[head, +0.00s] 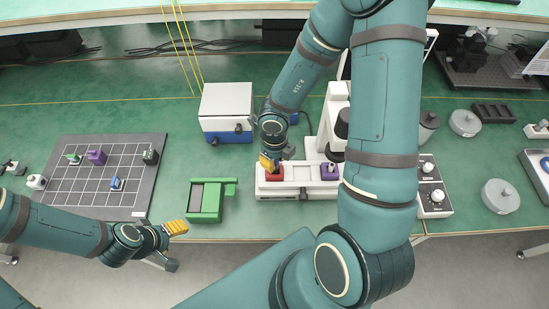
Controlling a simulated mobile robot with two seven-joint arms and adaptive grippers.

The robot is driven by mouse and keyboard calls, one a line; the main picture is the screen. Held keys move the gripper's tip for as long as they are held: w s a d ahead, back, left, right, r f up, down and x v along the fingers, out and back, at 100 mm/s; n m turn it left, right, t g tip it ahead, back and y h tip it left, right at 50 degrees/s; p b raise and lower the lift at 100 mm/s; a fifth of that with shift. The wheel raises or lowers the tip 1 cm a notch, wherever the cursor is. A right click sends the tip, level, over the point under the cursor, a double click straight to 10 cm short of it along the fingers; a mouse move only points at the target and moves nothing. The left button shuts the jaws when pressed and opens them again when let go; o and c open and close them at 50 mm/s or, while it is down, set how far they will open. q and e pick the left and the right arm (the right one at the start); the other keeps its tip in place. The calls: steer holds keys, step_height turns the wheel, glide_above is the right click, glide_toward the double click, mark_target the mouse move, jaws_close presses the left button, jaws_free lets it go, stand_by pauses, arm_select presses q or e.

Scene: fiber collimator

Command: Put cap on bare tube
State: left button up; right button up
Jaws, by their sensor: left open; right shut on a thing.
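My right gripper (268,163) reaches down from above to the left part of a white fixture (300,192). Its yellow fingertips are right at a red block (275,175) there. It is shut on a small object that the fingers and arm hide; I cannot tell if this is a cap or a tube. A purple block (329,172) with a small light part on top sits at the fixture's right. My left gripper (174,242) is open and empty at the table's front edge. I cannot clearly make out a cap or bare tube.
A green box (206,202) and a white-and-blue box (227,108) stand between. My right arm covers the area right of the fixture.

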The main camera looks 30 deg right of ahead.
steer(key=shift+f+p, duration=0.15)
steer(key=shift+p, duration=0.5)
stand_by(1.4)
steer(key=o, duration=1.4)
steer(key=shift+r+p, duration=2.45)
steer(key=shift+p, duration=0.3)
steer(key=shift+r+p, duration=0.3)
steer(key=shift+r, duration=0.75)
